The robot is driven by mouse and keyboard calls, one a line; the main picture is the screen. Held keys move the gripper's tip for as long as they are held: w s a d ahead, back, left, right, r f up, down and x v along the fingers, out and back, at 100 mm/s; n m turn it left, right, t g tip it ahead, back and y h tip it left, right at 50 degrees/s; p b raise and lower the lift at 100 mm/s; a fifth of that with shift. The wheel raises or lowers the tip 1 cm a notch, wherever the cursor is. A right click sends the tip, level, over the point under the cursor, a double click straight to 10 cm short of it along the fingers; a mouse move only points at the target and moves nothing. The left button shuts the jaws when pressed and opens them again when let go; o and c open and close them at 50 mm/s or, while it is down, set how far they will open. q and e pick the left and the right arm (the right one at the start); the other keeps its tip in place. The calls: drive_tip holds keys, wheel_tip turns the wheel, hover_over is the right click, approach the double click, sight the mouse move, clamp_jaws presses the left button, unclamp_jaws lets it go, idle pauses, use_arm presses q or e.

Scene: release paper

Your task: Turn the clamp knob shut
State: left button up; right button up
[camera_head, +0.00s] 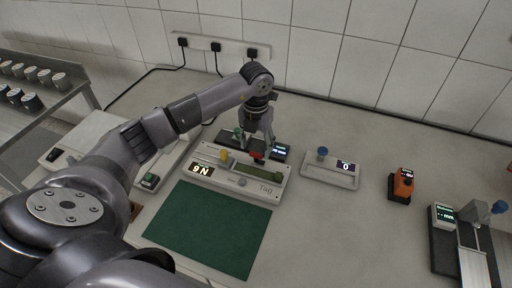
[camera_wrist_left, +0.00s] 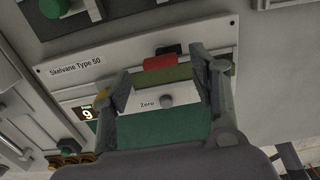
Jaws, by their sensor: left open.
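A pale instrument (camera_head: 262,192) marked "Skelvane Type 50" in the left wrist view (camera_wrist_left: 60,72) lies on the bench. It carries a red part (camera_head: 257,156) with a black piece by it, a yellow knob (camera_head: 224,155), and a grey round knob (camera_head: 242,182) labelled "Zero" in the wrist view (camera_wrist_left: 167,101). No label I can read says which is the clamp knob. My left gripper (camera_head: 257,143) points down over the instrument's back edge, open. In the wrist view the red part (camera_wrist_left: 160,62) shows between its fingers; contact cannot be told. My right gripper is out of view.
A green mat (camera_head: 208,230) lies in front. A small unit with a blue knob (camera_head: 322,152), an orange device (camera_head: 402,185) and a slide stand (camera_head: 470,250) are to the right. A dark unit with a green knob (camera_head: 238,132) is behind.

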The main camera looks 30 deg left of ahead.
sight(255, 155)
use_arm(q)
drive_tip(key=shift+f, duration=1.4)
drive_tip(key=shift+c, duration=0.2)
drive_tip(key=c, duration=1.1)
